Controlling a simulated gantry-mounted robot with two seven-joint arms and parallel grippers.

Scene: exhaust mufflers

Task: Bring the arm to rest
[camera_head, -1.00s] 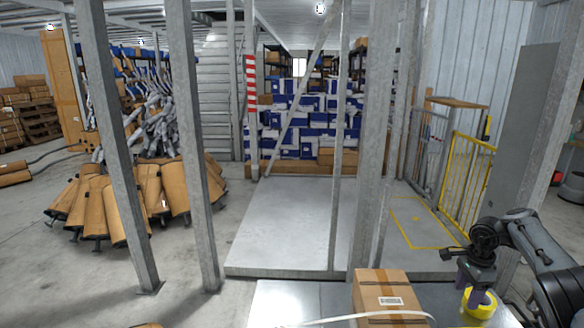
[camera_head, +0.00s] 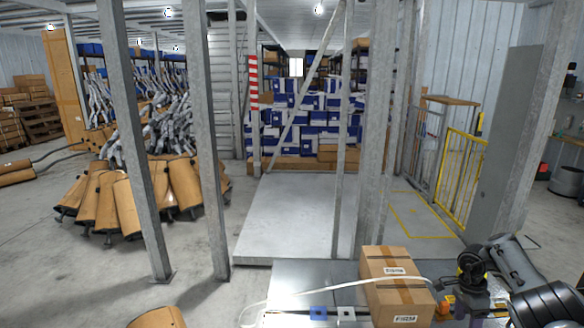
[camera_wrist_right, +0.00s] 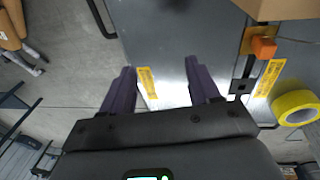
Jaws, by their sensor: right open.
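My right arm comes in from the lower right of the head view. My right gripper (camera_head: 472,304) is beside the cardboard box, to its right, and partly hidden by my own arm links. In the right wrist view its two purple fingers (camera_wrist_right: 160,78) are apart with nothing between them; the grey metal table top (camera_wrist_right: 165,35) shows beyond them. My left gripper is not in view.
The taped, labelled cardboard box (camera_head: 392,280) stands on the metal table (camera_head: 290,277). Grey posts (camera_head: 206,150) rise ahead; wrapped mufflers (camera_head: 105,203) pile up left.

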